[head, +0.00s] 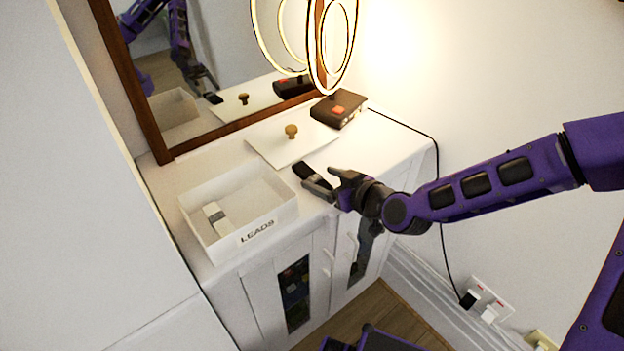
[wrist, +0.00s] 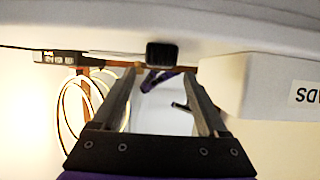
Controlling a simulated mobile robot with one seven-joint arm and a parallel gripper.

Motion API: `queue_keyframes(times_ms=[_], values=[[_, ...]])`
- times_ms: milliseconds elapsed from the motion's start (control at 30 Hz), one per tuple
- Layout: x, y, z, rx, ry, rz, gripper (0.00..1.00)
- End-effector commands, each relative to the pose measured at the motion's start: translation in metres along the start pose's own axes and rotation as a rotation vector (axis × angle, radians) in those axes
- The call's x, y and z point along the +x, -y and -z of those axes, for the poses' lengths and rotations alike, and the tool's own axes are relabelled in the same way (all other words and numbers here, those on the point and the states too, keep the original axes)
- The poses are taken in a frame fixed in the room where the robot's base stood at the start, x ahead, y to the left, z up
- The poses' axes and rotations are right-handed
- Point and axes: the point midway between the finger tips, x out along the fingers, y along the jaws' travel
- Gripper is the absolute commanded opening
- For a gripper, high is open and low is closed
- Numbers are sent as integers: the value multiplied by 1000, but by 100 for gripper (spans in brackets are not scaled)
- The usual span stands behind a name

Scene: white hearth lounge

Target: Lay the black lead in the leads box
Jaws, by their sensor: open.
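The black lead (head: 303,169) is a small dark bundle lying on the white cabinet top, right of the leads box. It also shows as a dark block in the wrist view (wrist: 163,53). My gripper (head: 320,180) is open and low over the cabinet's front edge, close to the lead. In the wrist view the lead appears between and just beyond my open fingertips (wrist: 162,76); I cannot tell whether they touch it. The leads box (head: 268,230) is a white open tray marked LEADS; its side shows in the wrist view (wrist: 270,85). A pale grey-banded bundle (head: 214,216) lies inside it.
A white sheet or board (head: 285,150) with a brown knob (head: 291,131) lies behind the lead. A dark brown box (head: 338,108) and a ring lamp (head: 313,75) stand farther back by a framed mirror (head: 230,60). A black cable (head: 440,210) runs down to wall sockets.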

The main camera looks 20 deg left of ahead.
Motion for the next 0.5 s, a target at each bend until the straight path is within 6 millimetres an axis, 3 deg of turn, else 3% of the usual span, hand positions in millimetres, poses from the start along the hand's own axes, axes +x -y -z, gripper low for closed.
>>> queue_keyframes(times_ms=[233,500], values=[[37,-1,-5,1,0,2,76],[42,-1,-4,0,1,0,76]])
